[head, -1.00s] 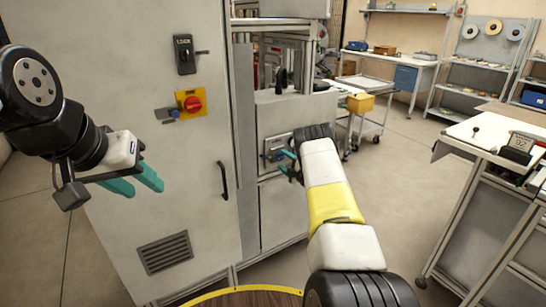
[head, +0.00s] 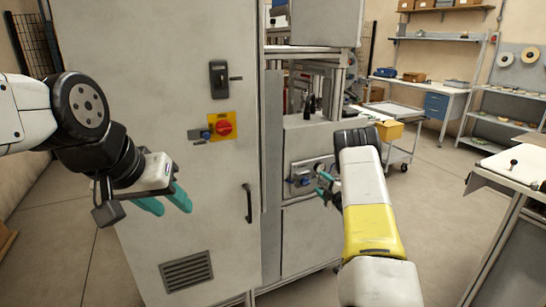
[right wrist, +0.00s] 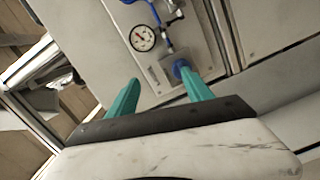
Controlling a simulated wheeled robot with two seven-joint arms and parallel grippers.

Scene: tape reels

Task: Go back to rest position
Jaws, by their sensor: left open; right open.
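My left gripper (head: 166,203) is at the left in the head view, with its two teal fingers apart and nothing between them. It hangs in front of the grey cabinet door. My right gripper (head: 324,184) is in front of the machine's lower panel, partly hidden by my own right arm. In the right wrist view its two teal fingers (right wrist: 160,95) are spread and empty. A pressure gauge (right wrist: 143,38) and a blue knob (right wrist: 180,68) on the panel lie beyond the fingers. I cannot tell whether the right finger touches the knob.
The grey cabinet (head: 160,130) fills the left, with a red rotary switch (head: 224,128) and a black door handle (head: 248,203). A trolley with a yellow bin (head: 388,132) stands behind. A white-topped bench (head: 515,168) is at the right. The floor between is clear.

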